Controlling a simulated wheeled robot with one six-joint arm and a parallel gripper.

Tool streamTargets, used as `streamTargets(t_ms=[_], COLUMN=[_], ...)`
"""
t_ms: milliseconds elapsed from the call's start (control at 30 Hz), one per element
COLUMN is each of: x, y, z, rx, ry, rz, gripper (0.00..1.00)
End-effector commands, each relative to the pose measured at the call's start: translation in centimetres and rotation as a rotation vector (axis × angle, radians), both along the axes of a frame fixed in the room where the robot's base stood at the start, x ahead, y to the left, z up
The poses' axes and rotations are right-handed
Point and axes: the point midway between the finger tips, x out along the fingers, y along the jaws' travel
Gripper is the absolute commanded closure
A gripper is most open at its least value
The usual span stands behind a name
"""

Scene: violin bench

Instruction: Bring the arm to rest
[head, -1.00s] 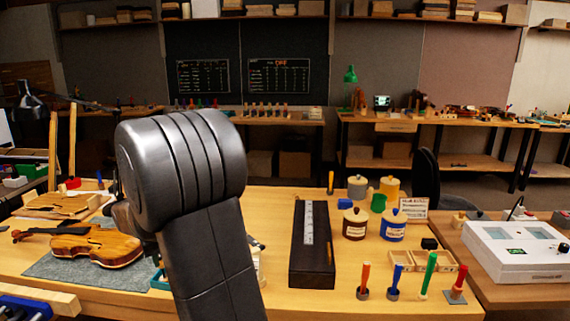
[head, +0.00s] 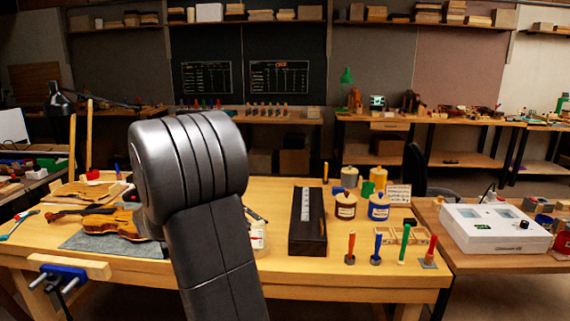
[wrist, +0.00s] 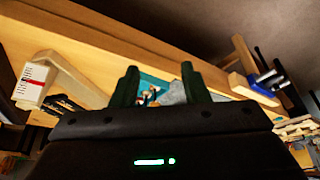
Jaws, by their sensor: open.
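My gripper (wrist: 158,88) shows in the wrist view with its two dark green fingers apart and nothing between them. Beyond the fingers, the wooden bench (wrist: 110,40) appears tilted, with a blue tray (wrist: 153,92) and a grey mat seen between and beside the fingertips. In the head view my own dark grey arm rises in front of the bench (head: 345,275) and hides part of its left side. The gripper itself is hidden there.
A violin (head: 108,224) lies on a grey mat left of my arm. A blue clamp (head: 62,272) grips the front-left edge. A dark long box (head: 307,236), jars (head: 379,206) and upright colored tools (head: 404,243) stand to the right. A white device (head: 495,228) sits on the right-hand table.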

Motion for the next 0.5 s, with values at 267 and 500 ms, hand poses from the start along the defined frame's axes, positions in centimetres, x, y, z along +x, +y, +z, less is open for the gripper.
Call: streamTargets(t_ms=[267,500], x=[1.8,2.1], y=[-3.3,-3.9], z=[-0.5,-0.8], rx=[-0.004,-0.004], ry=[-0.003,-0.004], rz=[-0.074,-0.088], gripper=[0.59,0.59])
